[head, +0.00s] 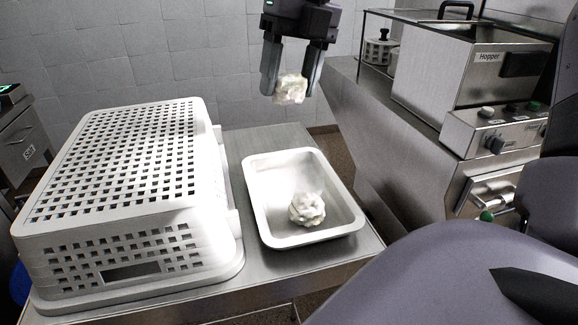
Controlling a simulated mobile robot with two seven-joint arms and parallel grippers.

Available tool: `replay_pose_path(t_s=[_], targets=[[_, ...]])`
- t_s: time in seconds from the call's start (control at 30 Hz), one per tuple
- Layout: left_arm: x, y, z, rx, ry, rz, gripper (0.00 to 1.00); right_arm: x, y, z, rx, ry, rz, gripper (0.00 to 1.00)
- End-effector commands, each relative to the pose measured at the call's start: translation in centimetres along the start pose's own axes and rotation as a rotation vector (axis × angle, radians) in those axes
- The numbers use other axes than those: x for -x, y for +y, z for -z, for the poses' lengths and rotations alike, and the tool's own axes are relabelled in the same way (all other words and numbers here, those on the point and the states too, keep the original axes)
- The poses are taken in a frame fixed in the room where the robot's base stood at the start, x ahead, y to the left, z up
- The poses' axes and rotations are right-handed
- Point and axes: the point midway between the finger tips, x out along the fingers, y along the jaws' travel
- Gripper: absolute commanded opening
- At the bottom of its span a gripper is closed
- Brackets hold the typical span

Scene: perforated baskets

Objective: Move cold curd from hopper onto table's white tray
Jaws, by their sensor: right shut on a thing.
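My right gripper (292,80) is at the top middle, pointing down and shut on a lumpy white piece of curd (291,90). It holds the curd in the air above the far end of the white tray (252,190). Another curd lump (306,209) lies inside the tray, toward its near end. The tray sits on the steel table (262,141). The steel hopper (427,75), labelled "Hopper", stands at the right; its inside is hidden from here. My left gripper is not in view.
A large white perforated basket (120,215) stands on the table left of the tray, close to it. A control panel (495,125) with knobs is on the machine at the right. A small metal container (378,50) stands behind the hopper. My own arm covers the lower right.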

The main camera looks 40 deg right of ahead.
Motion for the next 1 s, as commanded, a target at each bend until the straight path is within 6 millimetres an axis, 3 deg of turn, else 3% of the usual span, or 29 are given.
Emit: replay_pose_path(t_s=[0.1, 0.33, 0.57, 0.8, 1.0], targets=[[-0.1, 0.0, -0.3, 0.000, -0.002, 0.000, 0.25, -3.4, -0.8, 0.1, 0.001, 0.006, -0.001, 0.27], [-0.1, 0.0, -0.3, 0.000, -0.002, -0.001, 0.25, -8.6, -1.9, 0.1, 0.002, 0.003, -0.001, 0.27], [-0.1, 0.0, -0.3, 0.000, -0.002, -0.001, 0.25, -10.7, -2.4, 0.0, 0.000, 0.000, 0.000, 0.27], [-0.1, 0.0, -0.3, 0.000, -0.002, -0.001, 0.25, -14.0, -3.2, 0.0, 0.000, 0.002, 0.000, 0.27], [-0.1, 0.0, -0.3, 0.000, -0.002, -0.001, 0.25, -14.4, -3.3, 0.0, 0.001, -0.001, 0.000, 0.27]])
